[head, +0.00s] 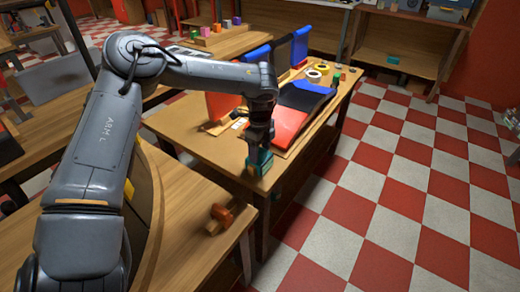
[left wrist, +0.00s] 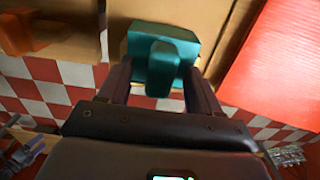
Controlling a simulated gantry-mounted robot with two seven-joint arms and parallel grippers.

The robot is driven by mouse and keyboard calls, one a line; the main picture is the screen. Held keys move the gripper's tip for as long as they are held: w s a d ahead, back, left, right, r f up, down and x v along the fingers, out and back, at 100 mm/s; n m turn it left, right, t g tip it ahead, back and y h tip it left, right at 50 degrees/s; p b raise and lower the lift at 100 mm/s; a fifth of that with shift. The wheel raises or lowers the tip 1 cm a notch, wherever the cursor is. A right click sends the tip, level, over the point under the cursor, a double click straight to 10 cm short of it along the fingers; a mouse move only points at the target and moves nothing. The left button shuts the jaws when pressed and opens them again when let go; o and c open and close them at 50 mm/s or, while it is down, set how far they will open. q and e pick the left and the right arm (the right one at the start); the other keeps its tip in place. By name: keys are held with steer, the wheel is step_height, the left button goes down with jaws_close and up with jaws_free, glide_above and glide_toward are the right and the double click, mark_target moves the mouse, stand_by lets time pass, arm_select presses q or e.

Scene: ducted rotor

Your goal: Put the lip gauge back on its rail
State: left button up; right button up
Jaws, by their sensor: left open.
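A teal block with a raised grip (head: 259,162), which looks like the lip gauge, sits at the near corner of the wooden table. My left gripper (head: 260,146) is directly above it, pointing down. In the left wrist view the teal block (left wrist: 178,33) lies ahead, and the open fingers (left wrist: 158,80) stand either side of its raised grip, with no clear contact on it. I cannot make out a rail under the block.
The table (head: 190,140) also bears a red and blue sloped panel (head: 300,107) and tape rolls (head: 321,68). An orange piece (head: 221,212) is on the near bench (head: 185,245). The checkered floor (head: 400,190) to the right is clear.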

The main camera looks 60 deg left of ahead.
arm_select(q)
step_height(320, 180, up, 9)
steer(key=shift+r+p, duration=0.1)
steer(key=shift+p, duration=0.65)
steer(key=shift+r, duration=0.85)
